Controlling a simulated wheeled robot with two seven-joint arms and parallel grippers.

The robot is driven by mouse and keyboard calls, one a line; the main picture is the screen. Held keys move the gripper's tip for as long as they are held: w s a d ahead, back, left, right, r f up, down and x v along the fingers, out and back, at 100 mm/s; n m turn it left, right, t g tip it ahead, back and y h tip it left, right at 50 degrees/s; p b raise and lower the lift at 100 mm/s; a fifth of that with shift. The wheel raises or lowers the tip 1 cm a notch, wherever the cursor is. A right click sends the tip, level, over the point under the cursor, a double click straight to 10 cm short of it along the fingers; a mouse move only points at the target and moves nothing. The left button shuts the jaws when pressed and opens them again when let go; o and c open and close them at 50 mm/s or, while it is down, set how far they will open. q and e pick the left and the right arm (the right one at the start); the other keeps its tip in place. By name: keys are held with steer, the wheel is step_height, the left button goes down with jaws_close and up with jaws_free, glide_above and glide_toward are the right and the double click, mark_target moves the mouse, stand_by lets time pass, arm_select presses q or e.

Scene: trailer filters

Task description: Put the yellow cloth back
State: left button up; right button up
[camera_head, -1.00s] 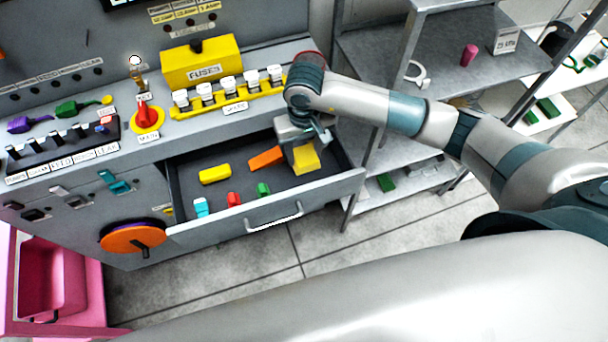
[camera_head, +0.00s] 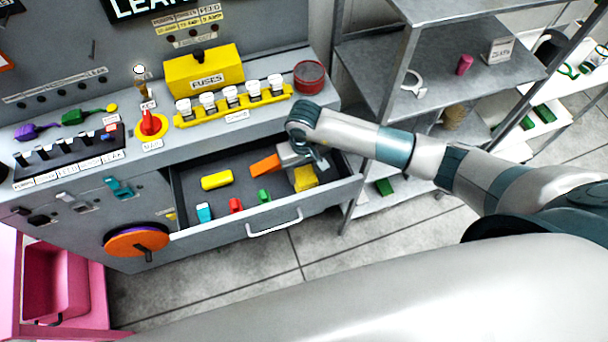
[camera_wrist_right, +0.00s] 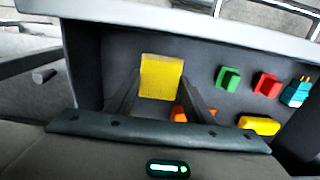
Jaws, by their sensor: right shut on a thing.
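The yellow cloth (camera_head: 306,179) is a folded, block-like piece at the right end of the open drawer (camera_head: 335,195). My right gripper (camera_head: 303,168) reaches down into the drawer and is shut on the cloth. In the right wrist view the cloth (camera_wrist_right: 161,76) shows between the two fingers of the gripper (camera_wrist_right: 160,92). Whether the cloth touches the drawer floor I cannot tell. My left gripper is not in view.
The drawer also holds an orange piece (camera_head: 264,165), a yellow block (camera_head: 216,180), and small green (camera_head: 264,196), red (camera_head: 236,205) and cyan (camera_head: 204,212) items. A red round tin (camera_head: 309,77) stands on the counter above. Metal shelves (camera_head: 375,75) stand at the right.

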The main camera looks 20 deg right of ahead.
step_height(320, 180, down, 2)
steer(key=shift+p, duration=0.3)
steer(key=shift+f, duration=0.35)
steer(key=o, duration=0.9)
